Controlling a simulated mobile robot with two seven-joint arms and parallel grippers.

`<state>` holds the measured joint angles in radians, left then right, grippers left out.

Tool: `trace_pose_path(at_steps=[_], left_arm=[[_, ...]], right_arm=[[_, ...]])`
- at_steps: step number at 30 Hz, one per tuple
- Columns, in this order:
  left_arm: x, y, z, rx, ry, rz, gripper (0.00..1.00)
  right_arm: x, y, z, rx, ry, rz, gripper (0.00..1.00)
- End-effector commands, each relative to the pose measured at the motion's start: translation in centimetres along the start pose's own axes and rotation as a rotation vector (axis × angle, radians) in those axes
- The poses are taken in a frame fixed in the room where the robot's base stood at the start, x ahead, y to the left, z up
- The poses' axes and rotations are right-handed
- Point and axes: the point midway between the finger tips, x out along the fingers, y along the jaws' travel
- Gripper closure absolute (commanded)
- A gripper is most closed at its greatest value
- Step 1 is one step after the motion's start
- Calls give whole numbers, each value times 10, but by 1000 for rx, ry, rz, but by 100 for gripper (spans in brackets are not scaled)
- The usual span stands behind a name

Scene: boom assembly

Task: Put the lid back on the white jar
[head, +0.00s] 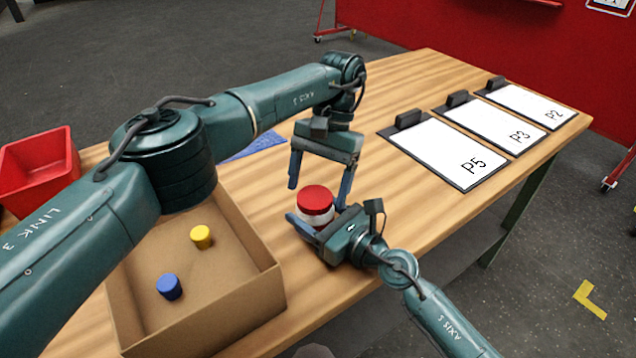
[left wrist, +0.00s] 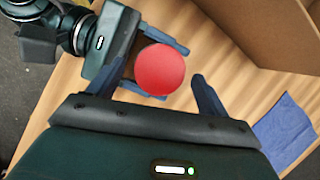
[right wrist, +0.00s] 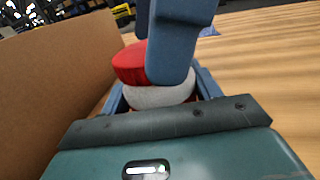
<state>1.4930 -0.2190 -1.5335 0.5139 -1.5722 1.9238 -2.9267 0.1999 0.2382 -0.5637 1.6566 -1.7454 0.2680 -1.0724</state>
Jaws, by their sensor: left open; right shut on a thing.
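The white jar (head: 319,221) is upright between the fingers of my right gripper (head: 314,212), which is shut on it near the table's front edge. The red lid (head: 315,198) is on top of the jar; in the right wrist view the lid (right wrist: 130,64) looks slightly offset over the white body (right wrist: 158,96). My left gripper (head: 320,178) points down from above and is open. In the left wrist view its fingers stand on either side of the round lid (left wrist: 160,70), apart from it. A left finger hides part of the lid and jar in the right wrist view.
An open cardboard box (head: 270,285) left of the jar holds a yellow cylinder (head: 201,237) and a blue cylinder (head: 169,287). A red bin (head: 40,165) and a blue cloth (head: 255,146) lie farther back. Clipboards, including P5 (head: 440,150), lie at right; the wood between is clear.

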Motion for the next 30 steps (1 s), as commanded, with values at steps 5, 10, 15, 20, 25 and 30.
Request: trace_pose_path(at_steps=[5,10,15,20,25,30], left_arm=[[-21,0,8,0,4,-1,22],[-37,0,16,-1,2,0,22],[-38,0,16,0,0,0,22],[-38,0,16,-9,1,0,24],[-38,0,16,-139,11,-1,24],[-38,-1,16,-442,31,2,24]], right_arm=[[0,0,-1,1,2,1,100],[0,0,-1,1,2,1,100],[0,0,-1,1,2,1,100],[0,0,-1,1,2,0,100],[0,0,-1,1,2,0,100],[0,0,-1,1,1,0,100]])
